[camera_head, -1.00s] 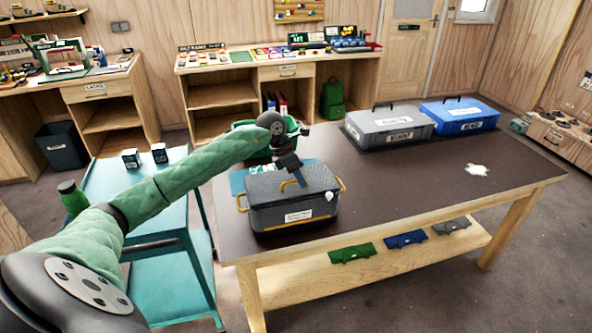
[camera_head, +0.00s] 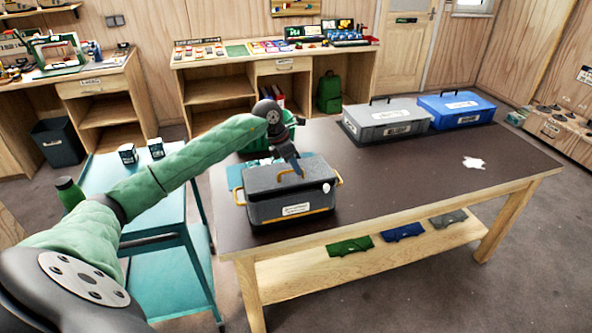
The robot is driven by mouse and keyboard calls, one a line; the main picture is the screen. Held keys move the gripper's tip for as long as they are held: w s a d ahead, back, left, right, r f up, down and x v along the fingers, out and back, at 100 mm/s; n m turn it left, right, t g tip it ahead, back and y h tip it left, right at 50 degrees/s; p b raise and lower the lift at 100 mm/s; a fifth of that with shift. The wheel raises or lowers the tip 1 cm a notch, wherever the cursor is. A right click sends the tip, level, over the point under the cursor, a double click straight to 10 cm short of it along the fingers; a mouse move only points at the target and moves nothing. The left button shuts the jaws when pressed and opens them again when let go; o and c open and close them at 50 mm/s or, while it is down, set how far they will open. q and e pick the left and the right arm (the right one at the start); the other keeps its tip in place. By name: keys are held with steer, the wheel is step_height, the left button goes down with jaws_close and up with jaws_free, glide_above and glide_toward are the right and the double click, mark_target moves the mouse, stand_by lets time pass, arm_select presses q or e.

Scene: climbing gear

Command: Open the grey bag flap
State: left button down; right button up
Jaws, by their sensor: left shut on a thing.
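The grey bag (camera_head: 265,205) stands upright on the dark-topped table, with yellow handles at its sides and a white label on its front. Its flap (camera_head: 265,180) lies over the top and looks closed. My left arm comes in from the left, and my left gripper (camera_head: 299,172) points down at the middle of the flap. It is shut on a small part there, seemingly the yellow flap handle (camera_head: 284,173), partly hidden by the fingers. My right gripper is not in view.
Behind the bag is a green container (camera_head: 284,142), partly hidden by my arm. A grey case (camera_head: 388,130) and a blue case (camera_head: 457,118) stand at the table's back right. The table's right half is mostly clear. A teal cart (camera_head: 155,205) stands at left.

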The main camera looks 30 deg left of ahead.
arm_select(q)
steer(key=shift+w+a+r, duration=0.15)
steer(key=shift+a+r, duration=0.1)
steer(key=shift+r, duration=0.2)
steer(key=shift+w+a+r, duration=0.65)
steer(key=shift+a+r, duration=0.05)
steer(key=shift+r, duration=0.2)
steer(key=shift+w+a+r, duration=0.1)
steer(key=shift+a+r, duration=0.05)
steer(key=c, duration=0.8)
jaws_free()
steer(key=shift+r, duration=0.1)
